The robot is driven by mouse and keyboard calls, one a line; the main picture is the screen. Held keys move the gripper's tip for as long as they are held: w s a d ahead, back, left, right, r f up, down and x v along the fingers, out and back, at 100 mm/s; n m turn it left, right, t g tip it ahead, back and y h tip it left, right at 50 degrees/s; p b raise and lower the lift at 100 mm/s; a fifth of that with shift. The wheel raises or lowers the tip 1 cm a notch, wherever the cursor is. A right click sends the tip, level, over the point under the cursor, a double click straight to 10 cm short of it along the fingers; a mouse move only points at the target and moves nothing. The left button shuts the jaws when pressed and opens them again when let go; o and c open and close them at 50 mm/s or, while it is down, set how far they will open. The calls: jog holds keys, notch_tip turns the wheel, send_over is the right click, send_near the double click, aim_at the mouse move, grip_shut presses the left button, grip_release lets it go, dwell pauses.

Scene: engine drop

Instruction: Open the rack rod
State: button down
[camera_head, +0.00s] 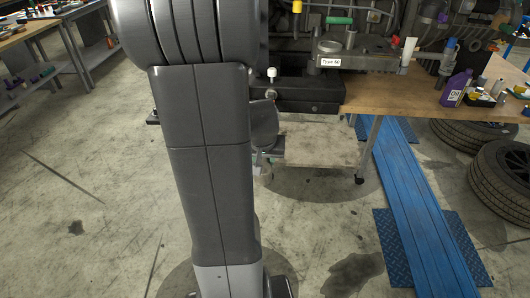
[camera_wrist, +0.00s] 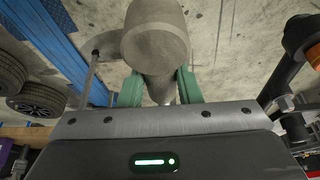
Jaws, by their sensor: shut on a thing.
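A grey metal piece with a thick rounded end (camera_wrist: 155,42), which looks like the rack rod, fills the top middle of the wrist view. It narrows between the two green pads of my gripper (camera_wrist: 160,88), which is shut on it. In the head view my arm covers most of this spot. Only a bit of my gripper (camera_head: 265,158) shows beside the arm, below the black block of the rack, and the rod there cannot be made out clearly.
A wooden bench top (camera_head: 390,95) with a purple oil bottle (camera_head: 456,87) is at the right. Below are a blue ramp (camera_head: 410,190) and tyres (camera_head: 500,180). A wheeled low shelf (camera_head: 315,150) stands under the bench.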

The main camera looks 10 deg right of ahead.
jog(key=shift+s+a, duration=0.2)
jog(key=shift+s, duration=0.5)
jog(key=c, duration=1)
grip_release()
jog(key=shift+c, duration=0.2)
jog(key=v, duration=1.3)
jog(key=shift+s+r, duration=0.15)
jog(key=shift+r, duration=0.2)
jog(key=shift+a, duration=0.1)
jog(key=x, duration=1.4)
jog(key=shift+r, duration=0.15)
